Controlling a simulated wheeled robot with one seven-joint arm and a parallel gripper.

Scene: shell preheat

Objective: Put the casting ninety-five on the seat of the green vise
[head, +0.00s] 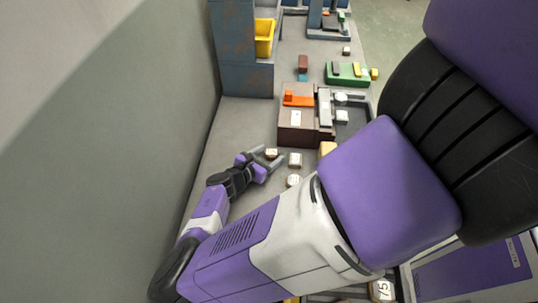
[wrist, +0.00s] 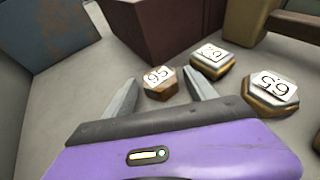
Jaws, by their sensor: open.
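A small casting that appears to be marked 95 (wrist: 160,92) lies on the grey surface, with dark brown sides and a pale label on top. In the wrist view it is between and slightly beyond the fingertips of my gripper (wrist: 162,84), which is open and empty. In the head view my gripper (head: 264,162) is low over the surface, with the casting (head: 271,153) at its fingers. A green fixture (head: 347,81), which looks like the green vise, stands farther back at the right. Its seat is too small to make out.
Two pale-topped castings sit close to the right, one nearer the box (wrist: 212,58) and one nearer me (wrist: 268,90). A brown box (wrist: 165,30) with an orange piece (head: 298,99) on it stands behind. A blue-grey rack with a yellow bin (head: 264,38) is at the back left.

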